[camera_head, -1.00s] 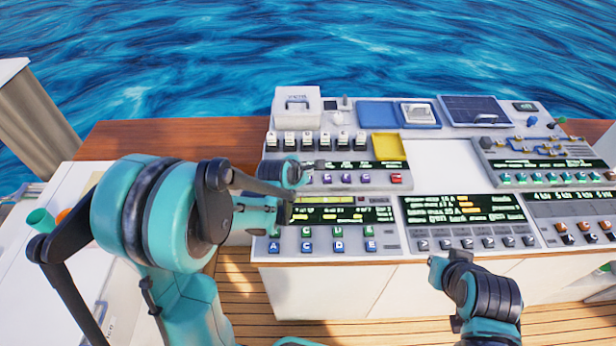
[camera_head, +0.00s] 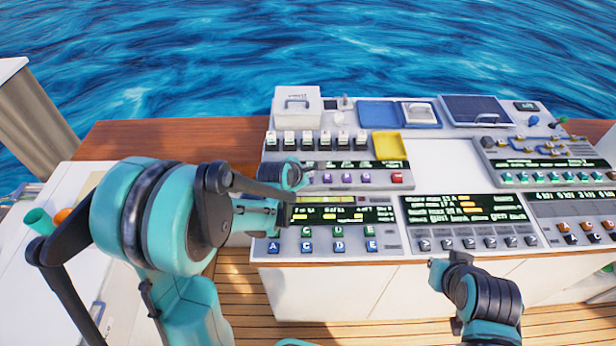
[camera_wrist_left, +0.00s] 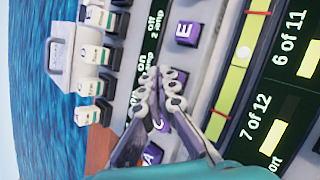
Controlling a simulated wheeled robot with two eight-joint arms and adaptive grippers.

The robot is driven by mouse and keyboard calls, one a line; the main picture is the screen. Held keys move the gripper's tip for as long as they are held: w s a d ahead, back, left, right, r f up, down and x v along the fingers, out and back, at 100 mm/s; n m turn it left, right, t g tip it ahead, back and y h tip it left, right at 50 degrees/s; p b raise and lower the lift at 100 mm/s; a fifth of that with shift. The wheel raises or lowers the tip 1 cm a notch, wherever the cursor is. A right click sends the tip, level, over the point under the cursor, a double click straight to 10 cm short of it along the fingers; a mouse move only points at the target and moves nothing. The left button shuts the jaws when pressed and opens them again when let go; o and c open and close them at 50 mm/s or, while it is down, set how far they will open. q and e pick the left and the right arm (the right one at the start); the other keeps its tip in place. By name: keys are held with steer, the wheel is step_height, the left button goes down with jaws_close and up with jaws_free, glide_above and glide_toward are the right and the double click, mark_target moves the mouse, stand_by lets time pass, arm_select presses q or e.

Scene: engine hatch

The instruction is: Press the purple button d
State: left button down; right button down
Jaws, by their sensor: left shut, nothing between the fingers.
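A row of purple buttons (camera_head: 346,179) runs along the rear left panel in the head view; their letters are too small to read there. In the left wrist view I read purple button E (camera_wrist_left: 187,31), purple button C (camera_wrist_left: 163,121) and purple button A (camera_wrist_left: 151,153). Between C and E, a purple button (camera_wrist_left: 179,75) shows only in part behind the fingertips, its letter hidden. My left gripper (camera_wrist_left: 160,88) is shut and empty, its tips over this row; I cannot tell whether they touch. My right gripper (camera_head: 438,268) is low in front of the console, its jaws unclear.
White switches (camera_head: 323,140) stand behind the purple row, with a red button (camera_head: 397,177) at its right. A display (camera_head: 342,214) and blue and green lettered buttons (camera_head: 308,246) lie in front. A yellow tray (camera_head: 389,146) sits behind the red button.

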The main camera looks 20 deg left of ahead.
arm_select(q)
steer(key=shift+f+b, duration=0.55)
steer(key=shift+f, duration=0.05)
stand_by(0.5)
steer(key=shift+r, duration=0.1)
steer(key=shift+r+p, duration=0.95)
steer(key=shift+r, duration=0.15)
steer(key=shift+r+p, duration=1.95)
steer(key=shift+r, duration=0.6)
step_height(320, 180, up, 7)
steer(key=p, duration=0.5)
